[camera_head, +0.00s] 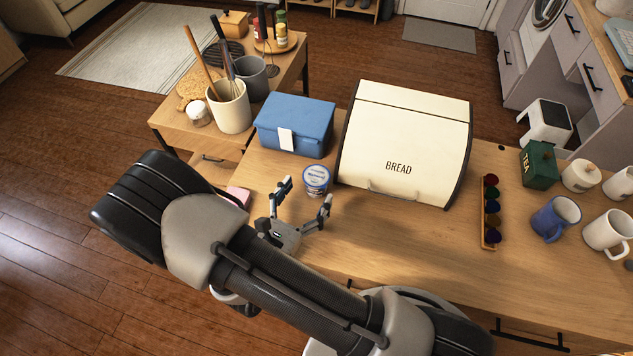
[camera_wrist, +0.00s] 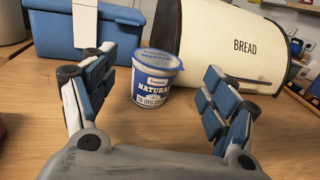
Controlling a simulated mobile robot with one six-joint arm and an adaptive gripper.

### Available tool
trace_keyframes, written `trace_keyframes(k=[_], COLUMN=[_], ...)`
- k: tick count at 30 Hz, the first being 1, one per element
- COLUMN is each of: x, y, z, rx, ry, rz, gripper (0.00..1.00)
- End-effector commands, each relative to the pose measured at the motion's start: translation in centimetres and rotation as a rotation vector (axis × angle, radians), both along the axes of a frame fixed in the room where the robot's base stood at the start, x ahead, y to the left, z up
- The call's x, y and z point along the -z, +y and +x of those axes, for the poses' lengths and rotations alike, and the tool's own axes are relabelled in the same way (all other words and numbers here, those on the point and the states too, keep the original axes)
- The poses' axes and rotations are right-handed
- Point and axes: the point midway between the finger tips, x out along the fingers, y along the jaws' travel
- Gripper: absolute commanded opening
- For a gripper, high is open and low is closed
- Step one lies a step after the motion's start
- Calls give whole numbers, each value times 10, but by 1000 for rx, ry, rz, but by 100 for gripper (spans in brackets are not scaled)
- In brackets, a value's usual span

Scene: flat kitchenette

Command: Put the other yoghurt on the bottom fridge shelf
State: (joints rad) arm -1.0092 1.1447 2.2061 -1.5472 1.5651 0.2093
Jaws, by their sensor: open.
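A yoghurt tub (camera_head: 317,180) with a blue lid and a white and blue label stands upright on the wooden counter. It is close in front of the blue box and the bread bin. In the wrist view the yoghurt (camera_wrist: 156,80) stands just beyond my fingertips, roughly centred between them. My gripper (camera_head: 306,192) is open and empty, low over the counter, its fingers pointing toward the tub; it also shows in the wrist view (camera_wrist: 152,88). The fridge and its shelves are not in view.
A blue lidded box (camera_head: 295,122) and a cream bread bin (camera_head: 405,140) stand behind the yoghurt. A pink item (camera_head: 239,195) lies left of my gripper. A capsule rack (camera_head: 491,212) and mugs (camera_head: 556,217) stand right. Counter between bin and rack is clear.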

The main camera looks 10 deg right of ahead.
Motion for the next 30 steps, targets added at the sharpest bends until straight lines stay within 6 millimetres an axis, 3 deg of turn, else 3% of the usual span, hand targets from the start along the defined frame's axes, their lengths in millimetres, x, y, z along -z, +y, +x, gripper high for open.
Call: trace_keyframes(k=[5, 13, 22, 30], x=[0, -1, -2, -2], y=[-6, -25, -27, -27], z=[10, 44, 49, 49], rx=[3, 3, 0, 0], ry=[-1, 0, -1, -1], rz=[0, 0, -1, -1], gripper=[79, 79, 79, 62])
